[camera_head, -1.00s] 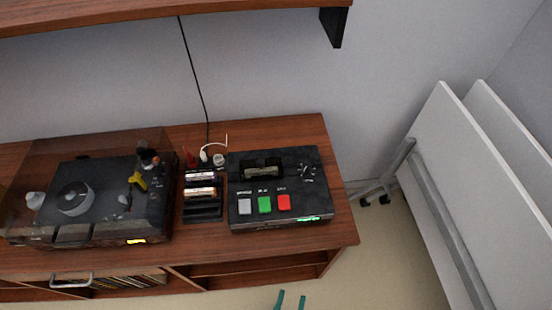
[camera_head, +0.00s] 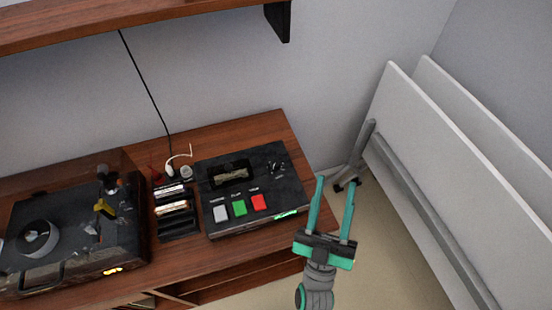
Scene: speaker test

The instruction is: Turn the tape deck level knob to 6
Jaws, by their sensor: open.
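The tape deck (camera_head: 234,203) is a black box on the right end of the wooden cabinet. It has grey, green and red buttons along its front and a dark cassette window (camera_head: 230,173). The level knob (camera_head: 277,168) is a small dark knob with pale marks near the deck's back right corner. Its setting is too small to read. My gripper (camera_head: 335,181) is open and empty, with teal fingers pointing up the picture. It is to the right of the deck, apart from the knob. Nothing hides the knob.
A wooden shelf (camera_head: 150,17) overhangs the back wall. White folded panels (camera_head: 450,170) lean at the right. Pale floor shows between cabinet and panels.

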